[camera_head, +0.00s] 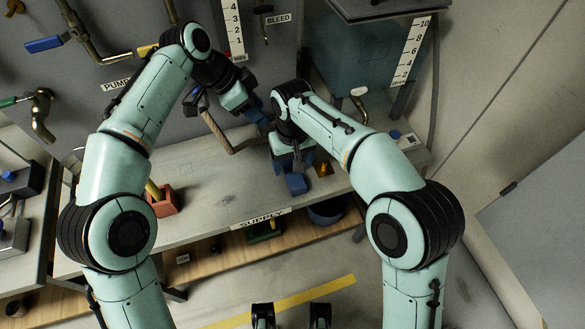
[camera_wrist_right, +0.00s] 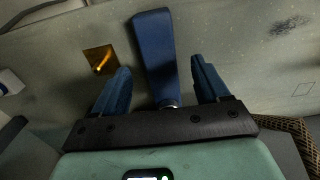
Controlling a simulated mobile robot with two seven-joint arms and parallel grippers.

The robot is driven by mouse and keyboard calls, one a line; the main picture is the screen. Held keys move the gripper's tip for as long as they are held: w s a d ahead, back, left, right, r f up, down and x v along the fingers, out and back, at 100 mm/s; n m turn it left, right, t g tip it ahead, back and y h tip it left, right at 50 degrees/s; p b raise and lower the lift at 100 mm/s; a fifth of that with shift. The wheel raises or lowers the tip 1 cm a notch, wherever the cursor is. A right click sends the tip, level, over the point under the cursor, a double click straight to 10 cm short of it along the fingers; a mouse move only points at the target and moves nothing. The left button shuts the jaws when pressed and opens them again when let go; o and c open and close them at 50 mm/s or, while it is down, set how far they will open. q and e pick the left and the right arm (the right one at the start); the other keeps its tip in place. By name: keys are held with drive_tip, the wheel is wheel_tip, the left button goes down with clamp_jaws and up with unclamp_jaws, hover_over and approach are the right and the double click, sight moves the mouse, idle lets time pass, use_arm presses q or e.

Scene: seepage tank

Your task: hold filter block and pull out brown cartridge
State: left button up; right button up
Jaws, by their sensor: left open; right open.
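A brown, woven-looking bent piece (camera_head: 217,133) runs between my two grippers above the grey bench. Part of it shows at the lower right of the right wrist view (camera_wrist_right: 300,130). I cannot tell whether it is the cartridge. My left gripper (camera_head: 254,99) is open, close above and right of it. My right gripper (camera_wrist_right: 162,85) is open and points down at the bench, right of the brown piece. A long blue bar (camera_wrist_right: 153,50) with a silver ring at its near end lies between its fingers, apart from both. I cannot clearly make out the filter block.
The bench (camera_head: 215,200) is mostly clear at left. A red holder (camera_head: 165,201) with a yellow stick stands there. A small orange piece (camera_wrist_right: 100,60) lies left of my right fingers. A blue tank (camera_head: 365,60) stands behind at right. Pipes and valves (camera_head: 90,40) line the back panel.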

sight(289, 164)
drive_tip(key=shift+f, duration=2.15)
drive_tip(key=c, duration=1.1)
drive_tip(key=shift+c, duration=0.2)
